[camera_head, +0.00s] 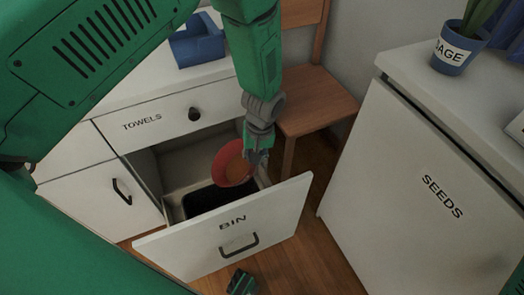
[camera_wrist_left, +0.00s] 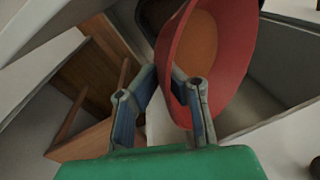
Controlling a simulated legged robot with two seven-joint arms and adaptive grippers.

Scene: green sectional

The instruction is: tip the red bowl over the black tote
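The red bowl (camera_head: 229,166) has an orange-brown inside and is steeply tilted. It hangs above the open BIN drawer, over the rear right part of the black tote (camera_head: 207,199). My left gripper (camera_head: 257,150) comes down from above with its fingers at the bowl's right rim. In the left wrist view the bowl (camera_wrist_left: 222,75) stands on edge, its wall between the fingers of the left gripper (camera_wrist_left: 165,90). Whether the orange-brown area is contents or lining is unclear. The tote is partly hidden by the bowl and drawer front.
The BIN drawer front (camera_head: 220,235) stands pulled out below the TOWELS drawer (camera_head: 160,120). A wooden chair (camera_head: 315,100) is close behind the gripper. The white SEEDS cabinet (camera_head: 425,180) stands right, with floor between.

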